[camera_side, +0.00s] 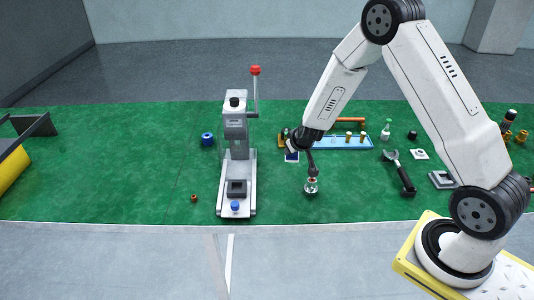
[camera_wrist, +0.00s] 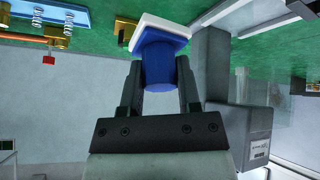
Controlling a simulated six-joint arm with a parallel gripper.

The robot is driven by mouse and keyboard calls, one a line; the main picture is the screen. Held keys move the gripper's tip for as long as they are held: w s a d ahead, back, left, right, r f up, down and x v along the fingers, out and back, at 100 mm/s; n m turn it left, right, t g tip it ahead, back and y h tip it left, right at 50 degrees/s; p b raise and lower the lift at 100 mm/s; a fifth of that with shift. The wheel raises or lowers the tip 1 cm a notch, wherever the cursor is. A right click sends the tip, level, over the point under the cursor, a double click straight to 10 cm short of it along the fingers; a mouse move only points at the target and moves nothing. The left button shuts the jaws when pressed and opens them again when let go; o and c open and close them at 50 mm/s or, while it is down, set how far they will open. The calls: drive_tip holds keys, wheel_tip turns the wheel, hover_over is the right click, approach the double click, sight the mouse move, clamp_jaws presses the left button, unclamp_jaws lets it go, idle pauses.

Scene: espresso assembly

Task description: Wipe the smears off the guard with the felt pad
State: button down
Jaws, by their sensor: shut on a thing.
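The felt pad has a blue grip and a white slab (camera_wrist: 160,30) at its end. My gripper (camera_wrist: 160,75) is shut on the blue grip in the wrist view, with a dark finger on each side. The white slab sticks out past the fingertips. In the side view my wrist is right of the grey press (camera_side: 237,145), apart from it; a small blue-and-white patch below the wrist may be the pad. A clear panel, seemingly the guard (camera_wrist: 283,100), shows faintly beside the press in the wrist view. I cannot make out smears.
A blue tray (camera_side: 345,143) with brass parts lies right of my wrist. A small metal piece (camera_side: 311,187) is below it. The mat left of the press is mostly clear.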

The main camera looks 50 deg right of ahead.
drive_tip(key=w+a+n+t+h, duration=0.2)
drive_tip(key=a+t+h, duration=0.6)
drive_tip(key=a, duration=1.1)
drive_tip(key=n+t, duration=0.1)
drive_tip(key=t, duration=0.2)
drive_tip(key=shift+r+t, duration=0.3)
drive_tip(key=shift+r, duration=0.1)
drive_tip(key=shift+w, duration=0.2)
drive_tip(key=w, duration=0.7)
drive_tip(key=shift+w, duration=0.25)
